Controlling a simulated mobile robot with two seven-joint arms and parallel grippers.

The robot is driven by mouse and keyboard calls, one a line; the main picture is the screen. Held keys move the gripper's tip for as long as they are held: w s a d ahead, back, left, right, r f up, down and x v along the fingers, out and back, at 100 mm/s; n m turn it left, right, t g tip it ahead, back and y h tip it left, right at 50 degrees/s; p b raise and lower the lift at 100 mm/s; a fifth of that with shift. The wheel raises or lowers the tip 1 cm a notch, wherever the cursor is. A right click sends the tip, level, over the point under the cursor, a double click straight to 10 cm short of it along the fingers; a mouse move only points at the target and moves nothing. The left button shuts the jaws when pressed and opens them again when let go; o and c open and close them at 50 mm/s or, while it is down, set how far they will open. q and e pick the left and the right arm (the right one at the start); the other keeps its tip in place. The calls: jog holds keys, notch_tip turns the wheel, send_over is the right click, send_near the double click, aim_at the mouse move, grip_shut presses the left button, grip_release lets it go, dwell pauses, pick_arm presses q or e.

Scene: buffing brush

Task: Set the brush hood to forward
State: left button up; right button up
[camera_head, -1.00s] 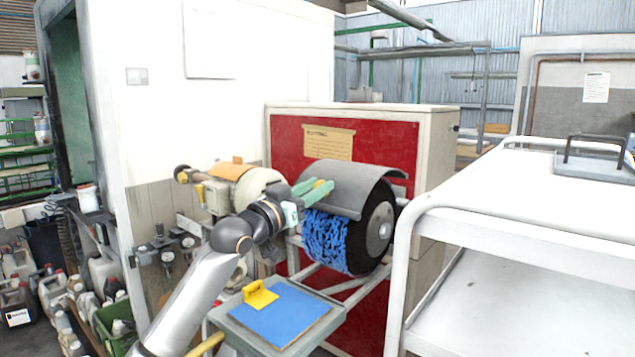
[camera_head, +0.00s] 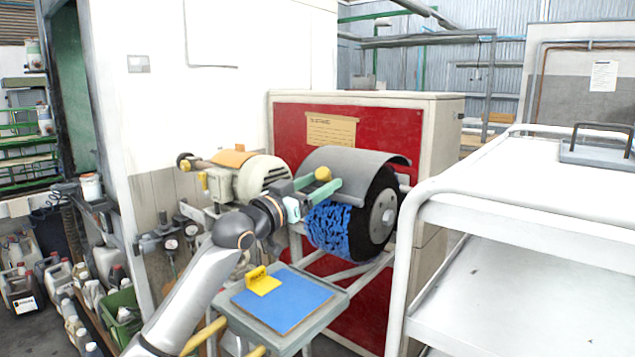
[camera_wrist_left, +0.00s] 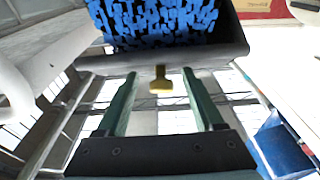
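The grey curved brush hood (camera_head: 345,161) arches over the top of the blue and black buffing brush (camera_head: 328,232) in the head view. A yellow knob (camera_head: 323,174) sticks out from the hood's front side. My left gripper (camera_head: 322,190) has green fingers, spread apart with a gap on both sides of the knob. It also shows in the left wrist view (camera_wrist_left: 160,78). My right gripper is not in view.
A grey stand with a blue pad (camera_head: 282,305) and a yellow block (camera_head: 262,281) is below my left arm. A motor (camera_head: 250,175) sits left of the hood. A white cart (camera_head: 500,195) stands close on the right. Bottles and jugs crowd the floor at left.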

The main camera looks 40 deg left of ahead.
pick_arm(q)
jog(key=shift+s+a+r, duration=0.1)
jog(key=shift+s, duration=0.05)
jog(key=s+f+b, duration=0.2)
jog(key=s+b, duration=0.2)
jog(key=s, duration=0.8)
jog(key=shift+a, duration=0.4)
